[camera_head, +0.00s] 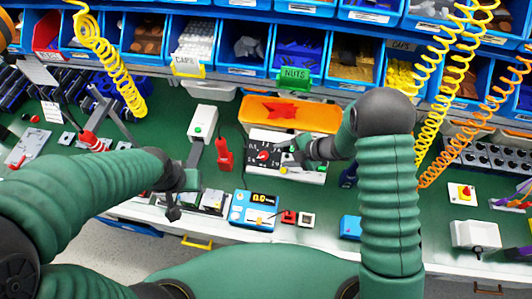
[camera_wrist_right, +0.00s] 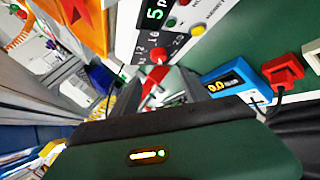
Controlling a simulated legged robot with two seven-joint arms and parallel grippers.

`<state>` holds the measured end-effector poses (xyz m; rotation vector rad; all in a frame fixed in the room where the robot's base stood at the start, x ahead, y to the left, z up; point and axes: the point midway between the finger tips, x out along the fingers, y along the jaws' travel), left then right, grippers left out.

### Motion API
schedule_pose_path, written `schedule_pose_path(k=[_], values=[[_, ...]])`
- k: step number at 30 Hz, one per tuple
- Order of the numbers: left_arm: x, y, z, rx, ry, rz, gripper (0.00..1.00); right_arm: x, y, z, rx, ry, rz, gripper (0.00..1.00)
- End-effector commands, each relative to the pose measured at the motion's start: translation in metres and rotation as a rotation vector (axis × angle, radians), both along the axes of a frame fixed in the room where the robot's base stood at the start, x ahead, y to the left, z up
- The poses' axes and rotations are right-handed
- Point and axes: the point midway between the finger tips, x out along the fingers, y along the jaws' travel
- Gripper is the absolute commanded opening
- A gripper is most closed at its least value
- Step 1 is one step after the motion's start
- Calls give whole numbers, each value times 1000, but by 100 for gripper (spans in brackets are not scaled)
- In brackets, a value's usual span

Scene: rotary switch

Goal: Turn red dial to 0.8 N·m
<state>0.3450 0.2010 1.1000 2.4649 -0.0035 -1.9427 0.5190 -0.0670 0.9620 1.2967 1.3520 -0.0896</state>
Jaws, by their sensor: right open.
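The red dial (camera_head: 264,155) sits on a black scale plate on a white panel (camera_head: 310,177) at the middle of the bench. In the right wrist view the red dial (camera_wrist_right: 160,56) shows beyond the fingers, with printed numbers around it. My right gripper (camera_head: 288,157) is open just right of the dial, its fingers pointing toward it. In the wrist view a red-and-white piece shows between the fingers; I cannot tell whether they touch it. My left gripper (camera_head: 177,200) hangs over the bench's front at left, away from the dial; its jaw state is unclear.
A blue meter (camera_head: 255,211) with a lit display stands in front of the panel. A red tool (camera_head: 224,155) stands left of the dial. An orange bin (camera_head: 290,113) is behind the panel. Coiled yellow hoses (camera_head: 118,75) hang above the bench.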

Motion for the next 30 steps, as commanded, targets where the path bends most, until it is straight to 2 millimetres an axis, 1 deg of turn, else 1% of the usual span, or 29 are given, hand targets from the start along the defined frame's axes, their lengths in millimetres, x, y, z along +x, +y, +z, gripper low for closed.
schedule_pose_path(k=[1,6,9,12,16,23,26,30], values=[[0,0,3,0,0,0,36,4,7,-10,-1,3,1,54],[0,0,8,0,-1,0,36,19,33,-42,-1,3,-1,54],[0,0,11,0,-1,0,36,25,46,-57,1,1,-1,54],[0,0,12,0,-1,0,36,30,55,-68,-1,-1,-1,54],[0,0,13,0,-1,0,36,33,61,-75,-1,-1,-3,54],[0,0,13,0,-1,0,36,35,62,-77,-1,-1,-4,54],[0,0,13,0,-1,0,36,35,61,-76,-1,-1,-4,42],[0,0,13,0,-1,0,36,34,61,-76,0,-1,-4,23]])
